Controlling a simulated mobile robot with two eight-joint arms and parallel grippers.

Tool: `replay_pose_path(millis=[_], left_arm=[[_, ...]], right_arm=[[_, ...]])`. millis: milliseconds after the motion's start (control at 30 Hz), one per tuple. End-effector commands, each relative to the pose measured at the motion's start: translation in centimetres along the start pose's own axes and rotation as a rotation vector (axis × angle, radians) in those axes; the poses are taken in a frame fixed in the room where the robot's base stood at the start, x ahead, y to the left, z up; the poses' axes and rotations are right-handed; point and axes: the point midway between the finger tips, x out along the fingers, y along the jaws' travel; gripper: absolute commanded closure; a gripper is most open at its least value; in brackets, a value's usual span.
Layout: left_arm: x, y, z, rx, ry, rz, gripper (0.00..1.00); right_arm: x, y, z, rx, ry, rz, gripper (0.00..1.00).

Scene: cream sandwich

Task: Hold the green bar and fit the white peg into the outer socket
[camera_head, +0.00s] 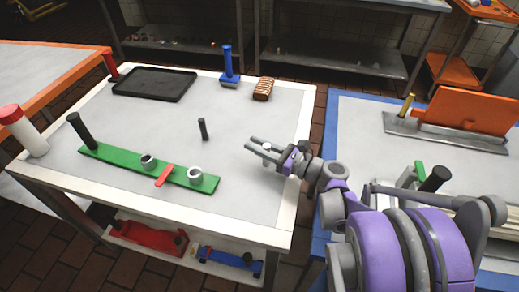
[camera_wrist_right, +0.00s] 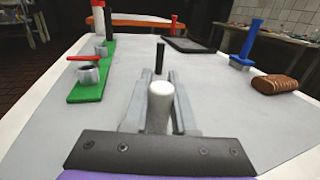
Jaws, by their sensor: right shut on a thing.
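The green bar (camera_head: 120,160) lies on the white table with a black upright handle (camera_head: 80,130) at its left end. It carries two grey ring sockets, one near its right end (camera_head: 195,173) and one nearer the middle (camera_head: 148,161), with a red crosspiece (camera_head: 164,175) between them. In the right wrist view the bar (camera_wrist_right: 88,92) is at the left. My right gripper (camera_head: 254,145) is right of the bar, apart from it, shut on the white peg (camera_wrist_right: 160,106). The peg is mostly hidden in the head view. My left gripper is not in view.
A thin black peg (camera_head: 203,129) stands upright on the table between the bar and my right gripper. A black tray (camera_head: 155,84), a blue-handled tool (camera_head: 228,70) and a brown ridged block (camera_head: 263,89) are at the back. A red-capped white bottle (camera_head: 24,131) stands at the left edge.

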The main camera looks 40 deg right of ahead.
Motion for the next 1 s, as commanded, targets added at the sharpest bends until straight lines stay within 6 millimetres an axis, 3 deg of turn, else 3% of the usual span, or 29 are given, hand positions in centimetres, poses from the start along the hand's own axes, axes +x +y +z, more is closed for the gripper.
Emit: replay_pose_path(millis=[200, 400, 1000], left_arm=[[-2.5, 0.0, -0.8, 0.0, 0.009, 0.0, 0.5], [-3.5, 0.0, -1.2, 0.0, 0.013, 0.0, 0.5], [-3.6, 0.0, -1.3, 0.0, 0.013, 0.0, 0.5]], right_arm=[[-0.1, 0.0, 5.1, -0.001, -0.001, 0.0, 1.0], [0.0, 0.0, 7.8, -0.001, -0.001, 0.0, 1.0], [0.0, 0.0, 8.4, 0.0, 0.0, 0.0, 1.0]])
